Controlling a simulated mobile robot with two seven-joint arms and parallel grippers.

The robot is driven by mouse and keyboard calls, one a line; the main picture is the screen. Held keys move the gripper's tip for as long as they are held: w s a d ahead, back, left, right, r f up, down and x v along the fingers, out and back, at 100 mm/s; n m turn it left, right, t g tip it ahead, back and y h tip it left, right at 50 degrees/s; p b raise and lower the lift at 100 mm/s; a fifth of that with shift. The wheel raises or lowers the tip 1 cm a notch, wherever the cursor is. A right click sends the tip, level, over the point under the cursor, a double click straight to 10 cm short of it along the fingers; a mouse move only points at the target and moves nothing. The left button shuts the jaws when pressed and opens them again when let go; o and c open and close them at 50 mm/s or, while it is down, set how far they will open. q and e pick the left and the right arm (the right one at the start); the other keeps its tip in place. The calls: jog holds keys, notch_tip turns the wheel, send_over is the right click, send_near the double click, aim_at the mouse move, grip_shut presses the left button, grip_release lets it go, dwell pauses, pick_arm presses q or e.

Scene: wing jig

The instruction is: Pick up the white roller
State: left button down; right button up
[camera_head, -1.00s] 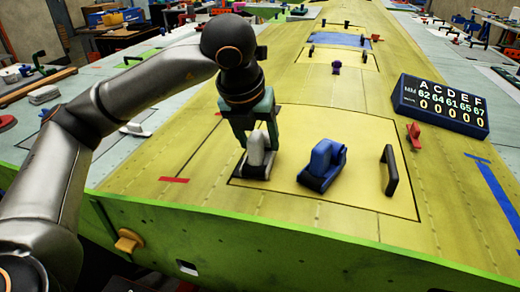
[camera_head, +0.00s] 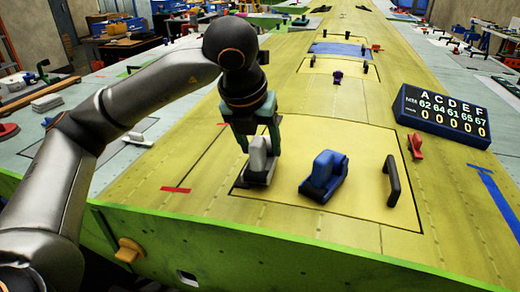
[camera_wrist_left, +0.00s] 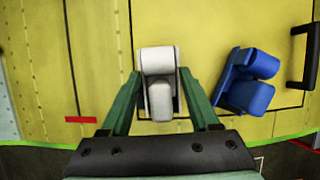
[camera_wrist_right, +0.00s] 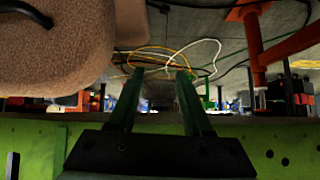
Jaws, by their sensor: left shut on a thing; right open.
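The white roller (camera_head: 258,160) sits on the yellow wing panel, on the left side of an outlined hatch area. My left gripper (camera_head: 259,146) comes down from above and is shut on the white roller. In the left wrist view the white roller (camera_wrist_left: 159,85) lies between the two green fingers (camera_wrist_left: 160,100). I cannot tell whether it is lifted off the panel. My right gripper (camera_wrist_right: 153,72) shows only in its own wrist view, open with nothing between its fingers.
A blue roller (camera_head: 324,177) stands just right of the white one. A black handle (camera_head: 391,181), a red clamp (camera_head: 415,146) and a number display (camera_head: 441,115) are further right. A green rail (camera_head: 250,240) edges the wing's front. A brown rounded object (camera_wrist_right: 60,60) is near my right gripper.

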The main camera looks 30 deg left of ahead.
pick_arm(q)
jog(key=s+d+r, duration=0.7)
jog(key=s+r, duration=0.5)
jog(key=shift+p, duration=0.3)
jog(key=shift+s, duration=0.1)
